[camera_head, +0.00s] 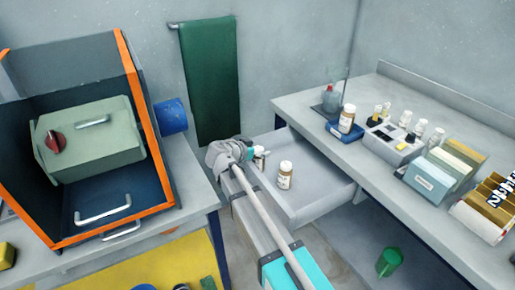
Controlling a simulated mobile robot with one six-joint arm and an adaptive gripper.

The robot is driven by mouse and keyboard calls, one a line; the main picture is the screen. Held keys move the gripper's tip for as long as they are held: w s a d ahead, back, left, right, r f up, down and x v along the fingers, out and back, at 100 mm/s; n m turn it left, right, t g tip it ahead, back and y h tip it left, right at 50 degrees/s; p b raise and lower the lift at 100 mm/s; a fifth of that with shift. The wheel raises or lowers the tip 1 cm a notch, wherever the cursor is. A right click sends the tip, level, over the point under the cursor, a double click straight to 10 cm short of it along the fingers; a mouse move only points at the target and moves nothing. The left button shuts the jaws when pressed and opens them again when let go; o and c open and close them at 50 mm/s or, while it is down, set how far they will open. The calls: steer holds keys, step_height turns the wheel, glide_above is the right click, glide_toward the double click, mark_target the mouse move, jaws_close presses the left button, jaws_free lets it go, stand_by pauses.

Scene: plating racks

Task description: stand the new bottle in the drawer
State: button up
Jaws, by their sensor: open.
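The drawer (318,190) is pulled out from under the right-hand bench. Two white-capped brown bottles with pale labels are in it. One bottle (285,176) stands upright near the drawer's middle, clear of my gripper. The other bottle (260,157) is near the drawer's left side, right beside my gripper (253,154), and partly hidden by it. My gripper is open; whether its fingers touch that bottle is too small to tell. A similar bottle (347,119) stands upright on a blue stand on the bench. I cannot tell which bottle is the new one.
The right bench (373,161) holds a grey block with small bottles (393,140), file boxes (433,177) and a dark-based stand (329,102). A left table carries an orange-edged bin with a green case (90,140). A green towel (210,80) hangs behind.

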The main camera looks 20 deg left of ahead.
steer(key=shift+r, duration=0.1)
steer(key=shift+r+p, duration=0.45)
steer(key=shift+p, duration=0.15)
steer(key=shift+s+r, duration=0.15)
steer(key=shift+r, duration=0.1)
steer(key=p+v, duration=0.4)
steer(key=v, duration=0.7)
steer(key=shift+s+p, duration=0.2)
steer(key=shift+p, duration=0.15)
steer(key=shift+a, duration=0.2)
